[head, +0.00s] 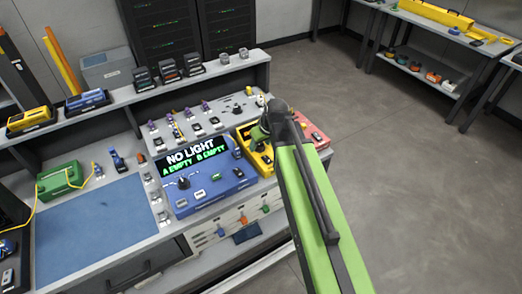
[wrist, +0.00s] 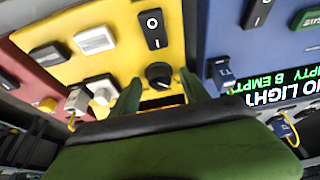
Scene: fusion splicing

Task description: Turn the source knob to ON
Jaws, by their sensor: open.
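A round black knob (wrist: 158,74) sits on the face of a yellow box (wrist: 120,25) in the wrist view. I take it to be the source knob; its setting is too small to read. My gripper (wrist: 160,90) is open, with a green finger on either side just below the knob. I cannot tell whether the fingers touch it. In the head view my gripper (head: 260,131) is over the yellow box (head: 261,161), and the arm and gripper hide part of that box. The blue unit's display (head: 196,151) reads NO LIGHT, A EMPTY, B EMPTY.
A black rocker switch (wrist: 153,28) and white buttons (wrist: 95,40) are close to the knob. A red box (head: 317,138) and the blue unit (head: 207,192) flank the yellow box. A shelf (head: 215,70) runs behind. Open floor (head: 400,150) lies to the right.

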